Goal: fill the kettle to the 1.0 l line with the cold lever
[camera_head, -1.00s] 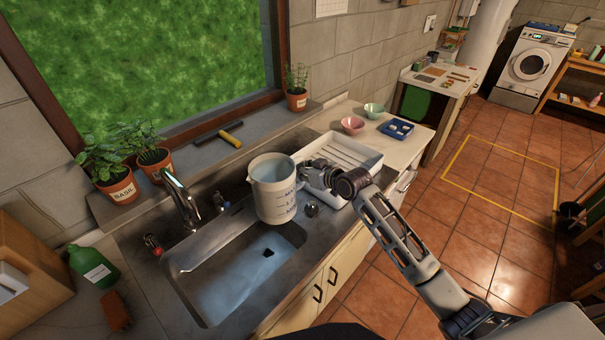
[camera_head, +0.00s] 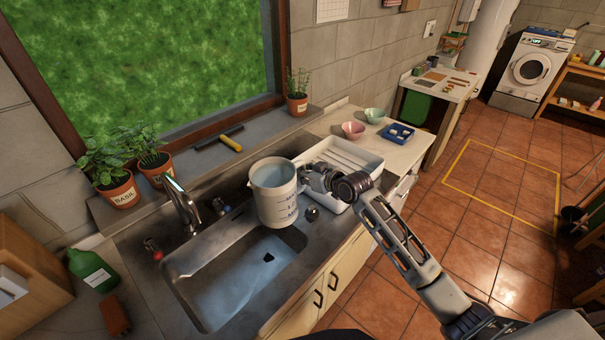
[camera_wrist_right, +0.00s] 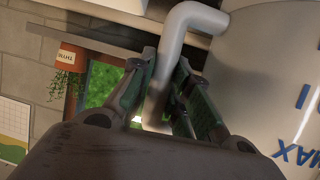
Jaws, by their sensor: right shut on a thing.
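The kettle (camera_head: 276,200) is a pale, open-topped jug with dark level marks, upright near the back right corner of the sink. I cannot tell whether it rests on the rim or hangs just above it, nor its water level. My right gripper (camera_head: 305,180) is shut on its handle from the right. In the right wrist view the bent handle (camera_wrist_right: 185,25) runs between the fingers (camera_wrist_right: 160,95), beside the kettle wall (camera_wrist_right: 275,75) with its MAX mark. The tap (camera_head: 181,203) stands left of the kettle, with a blue lever (camera_head: 220,206) and a red lever (camera_head: 155,251). My left gripper is out of view.
The sink basin (camera_head: 215,306) lies in front of the tap. A white ribbed tray (camera_head: 345,154) stands behind my right gripper. Basil pots (camera_head: 121,193), a green bottle (camera_head: 92,270) and a brown block (camera_head: 114,315) flank the left side. Bowls (camera_head: 353,130) stand at the far right end.

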